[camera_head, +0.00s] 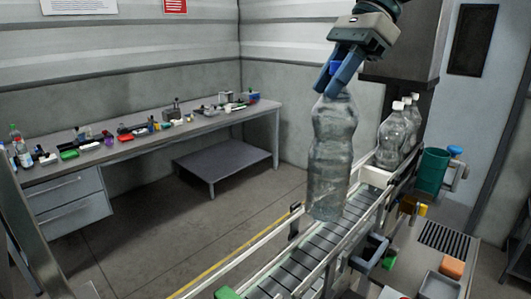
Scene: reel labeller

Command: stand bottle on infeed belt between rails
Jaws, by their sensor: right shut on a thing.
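A clear plastic bottle with a blue cap (332,150) hangs upright under my right gripper (340,82). The gripper is shut on its top, around the blue cap. The bottle's base overlaps the infeed belt (310,250) in the head view, close to the left rail (262,236); I cannot tell whether it touches the belt. The right rail (345,238) runs along the belt's other side. My left gripper is not in view.
A dark machine housing (403,45) rises behind the bottles.

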